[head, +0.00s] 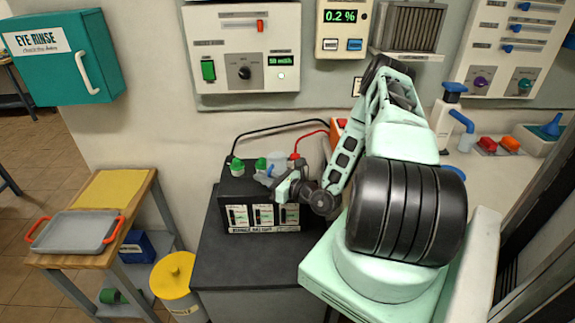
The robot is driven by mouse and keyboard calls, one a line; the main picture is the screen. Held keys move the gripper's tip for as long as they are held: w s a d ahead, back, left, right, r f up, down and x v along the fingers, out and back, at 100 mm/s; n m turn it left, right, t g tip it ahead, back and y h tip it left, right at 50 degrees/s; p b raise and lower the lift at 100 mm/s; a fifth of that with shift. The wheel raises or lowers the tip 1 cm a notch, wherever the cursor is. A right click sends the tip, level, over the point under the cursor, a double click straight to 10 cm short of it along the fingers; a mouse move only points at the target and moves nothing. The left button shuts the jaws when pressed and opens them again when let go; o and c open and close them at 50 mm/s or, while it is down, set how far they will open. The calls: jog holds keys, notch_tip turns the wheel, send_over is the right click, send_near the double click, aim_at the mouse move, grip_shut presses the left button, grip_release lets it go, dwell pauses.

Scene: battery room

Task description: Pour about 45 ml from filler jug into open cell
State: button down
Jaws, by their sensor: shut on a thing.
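A black battery (232,188) stands on the dark cabinet, with level windows and labels on its front. Two green caps show on its top, one at the left (237,167) and one near the middle (260,164). My gripper (281,180) is over the right part of the battery, shut on the small, pale, translucent filler jug (277,160). The jug is just above the battery top and looks tilted, though it is too small to tell how far. The open cell is hidden behind the jug and gripper. I cannot see any liquid flowing.
A black lead (262,130) and a red lead (311,133) run to the battery. The dark cabinet top (240,262) is bare in front. A wooden cart with a grey tray (75,231) and a yellow bin (175,275) stand left. Wall panels hang behind.

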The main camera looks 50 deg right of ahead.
aim_at(272, 154)
jog(key=d+r+m, duration=0.1)
jog(key=d+r+m+p, duration=0.1)
jog(key=shift+w+r+m+g, duration=0.1)
jog(key=shift+w+m+g, duration=0.2)
jog(key=shift+w+m, duration=0.1)
jog(key=shift+w+d+f+m, duration=0.15)
jog(key=shift+d+f+m, duration=0.05)
jog(key=shift+d+m, duration=0.4)
jog(key=shift+w+d+r+m+g+p, duration=0.25)
jog(key=shift+d+r+m+g+p, duration=0.05)
jog(key=shift+d+r+m+p, duration=0.55)
jog(key=shift+w+d+m+y, duration=0.2)
jog(key=shift+d+m, duration=0.25)
jog(key=shift+m, duration=0.2)
jog(key=shift+w+d+m+y, duration=0.1)
jog(key=shift+d+m+y, duration=0.1)
jog(key=shift+d+m, duration=0.3)
jog(key=shift+w+d+f+m+g+y, duration=0.15)
jog(key=shift+d+m+g+y, duration=0.25)
jog(key=shift+m, duration=0.7)
jog(key=shift+w+d+r+m, duration=0.1)
jog(key=shift+d+r+m, duration=0.2)
jog(key=shift+a, duration=0.5)
jog(key=shift+d+r+m+y+p, duration=0.3)
jog(key=shift+d+r+m+p, duration=0.15)
jog(key=shift+m+p, duration=0.15)
dwell(1.0)
